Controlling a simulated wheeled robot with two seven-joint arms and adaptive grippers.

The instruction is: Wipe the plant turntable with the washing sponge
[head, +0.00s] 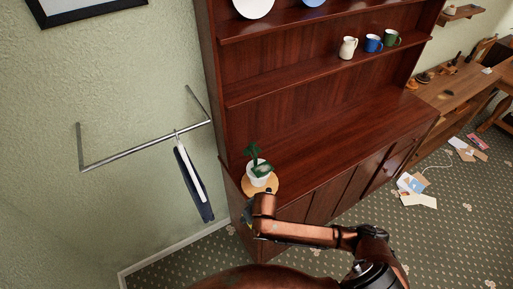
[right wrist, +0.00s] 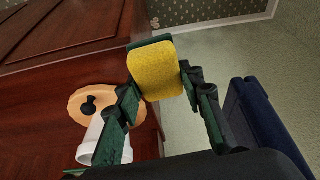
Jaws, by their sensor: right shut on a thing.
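The plant turntable (head: 274,187) is a round, light wooden disc on the left front corner of the cabinet counter. A white pot (head: 259,180) with a green plant (head: 257,161) stands on it. The turntable also shows in the right wrist view (right wrist: 78,104), with the pot (right wrist: 94,140) partly behind a finger. My right gripper (right wrist: 158,80) is shut on the washing sponge (right wrist: 160,68), yellow with a dark green backing. The sponge is beside the turntable and appears apart from it. In the head view my right wrist largely hides the gripper. My left gripper is not in view.
The dark wooden cabinet (head: 335,135) has shelves with mugs (head: 372,43) and plates above. Its counter is clear right of the turntable. A wall rail (head: 145,149) with a hanging dark cloth (head: 193,185) is at the left. Papers (head: 411,184) lie on the floor at right.

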